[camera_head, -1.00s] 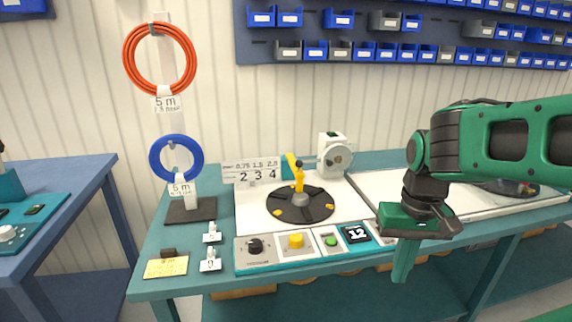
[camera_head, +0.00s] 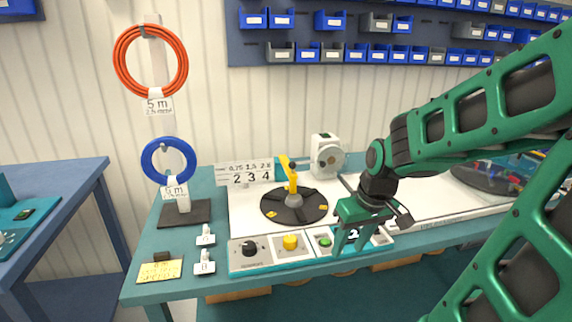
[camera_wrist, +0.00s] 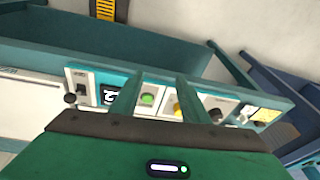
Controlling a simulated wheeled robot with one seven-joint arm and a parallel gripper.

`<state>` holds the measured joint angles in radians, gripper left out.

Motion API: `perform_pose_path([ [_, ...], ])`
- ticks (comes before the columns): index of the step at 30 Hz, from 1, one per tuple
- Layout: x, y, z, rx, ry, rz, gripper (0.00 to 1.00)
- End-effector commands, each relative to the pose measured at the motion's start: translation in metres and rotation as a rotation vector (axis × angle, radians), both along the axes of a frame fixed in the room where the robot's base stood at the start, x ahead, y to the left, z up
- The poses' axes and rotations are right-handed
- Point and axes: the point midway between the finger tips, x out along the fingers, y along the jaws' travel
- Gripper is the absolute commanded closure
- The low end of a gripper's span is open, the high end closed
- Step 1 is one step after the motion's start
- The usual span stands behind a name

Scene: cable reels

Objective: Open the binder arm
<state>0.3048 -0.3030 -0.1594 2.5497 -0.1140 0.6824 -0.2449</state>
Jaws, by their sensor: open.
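The binder arm (camera_head: 290,172) appears to be the yellow arm standing up from a grey hub on the round black disc (camera_head: 276,209), on the white part of the bench. The yellow arm is not visible in the wrist view.
The control panel (camera_head: 262,266) along the bench front has a black knob, a yellow button (camera_head: 290,242) and a green button. A white device (camera_head: 325,158) stands behind the disc. A number sign (camera_head: 245,173) is behind it too. Orange (camera_head: 120,62) and blue (camera_head: 148,171) cable coils hang at left.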

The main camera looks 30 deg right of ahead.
Motion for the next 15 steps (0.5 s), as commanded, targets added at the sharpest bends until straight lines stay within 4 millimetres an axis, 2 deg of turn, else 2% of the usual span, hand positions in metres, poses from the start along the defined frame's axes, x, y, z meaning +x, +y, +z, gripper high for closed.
perform_pose_path([
  [3, 0.055, 0.017, -0.015, 0.02, -0.126, 0.165, 0.59],
  [7, 0.113, 0.041, -0.023, 0.053, -0.296, 0.318, 0.59],
  [11, 0.165, 0.063, -0.022, 0.088, -0.487, 0.417, 0.59],
  [15, 0.214, 0.079, -0.012, 0.119, -0.703, 0.457, 0.59],
])
